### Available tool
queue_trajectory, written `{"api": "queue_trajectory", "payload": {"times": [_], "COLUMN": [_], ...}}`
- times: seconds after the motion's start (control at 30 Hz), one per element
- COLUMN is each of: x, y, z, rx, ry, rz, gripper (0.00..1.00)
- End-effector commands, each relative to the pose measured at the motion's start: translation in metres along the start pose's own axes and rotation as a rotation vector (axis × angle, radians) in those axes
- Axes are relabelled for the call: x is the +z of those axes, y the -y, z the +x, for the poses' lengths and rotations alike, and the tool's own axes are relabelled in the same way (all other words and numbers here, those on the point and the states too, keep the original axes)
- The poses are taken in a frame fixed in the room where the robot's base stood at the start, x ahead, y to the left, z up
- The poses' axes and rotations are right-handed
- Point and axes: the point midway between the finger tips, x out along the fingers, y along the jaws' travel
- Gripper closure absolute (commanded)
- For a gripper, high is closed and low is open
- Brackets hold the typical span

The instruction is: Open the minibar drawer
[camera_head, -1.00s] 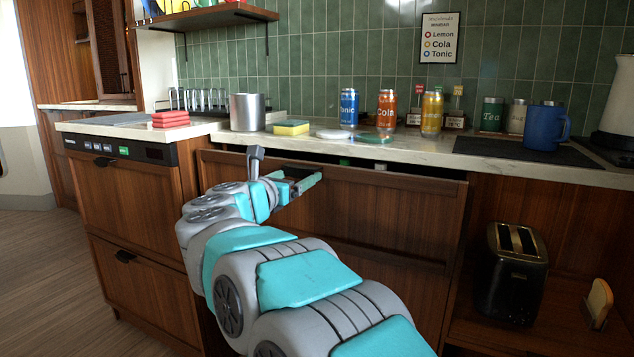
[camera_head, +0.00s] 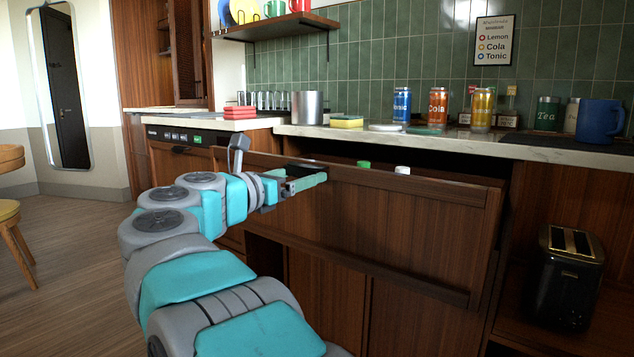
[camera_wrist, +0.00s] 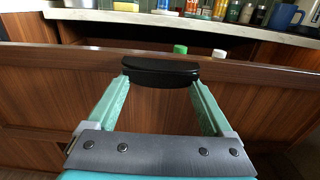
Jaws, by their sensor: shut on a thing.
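The minibar drawer (camera_head: 400,215) has a wide brown wooden front under the counter. It stands partly open, with a dark gap behind its top edge. Its black handle (camera_wrist: 160,71) sits near the top of the front, between the fingers of my gripper (camera_wrist: 162,82) in the wrist view. My gripper (camera_head: 305,180) is shut on the handle. Inside the drawer, a green cap (camera_head: 364,164) and a white cap (camera_head: 402,170) show above the front edge; the rest of the contents is hidden.
The counter (camera_head: 340,133) above holds a metal pot (camera_head: 307,108), a sponge (camera_head: 347,122), several cans and a blue mug (camera_head: 600,120). A black toaster (camera_head: 566,275) stands in an open bay to the right. Open floor (camera_head: 70,260) lies at the left.

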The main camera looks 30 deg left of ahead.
Motion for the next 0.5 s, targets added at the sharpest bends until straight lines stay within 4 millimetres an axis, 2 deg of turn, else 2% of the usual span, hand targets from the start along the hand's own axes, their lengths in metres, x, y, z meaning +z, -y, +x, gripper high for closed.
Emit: {"api": "queue_trajectory", "payload": {"times": [0.2, 0.5], "x": [-0.002, 0.000], "y": [-0.002, -0.003], "z": [-0.024, -0.039], "rx": [-0.001, 0.000], "ry": [-0.001, 0.000], "rz": [0.002, 0.003], "gripper": [1.00, 1.00]}}
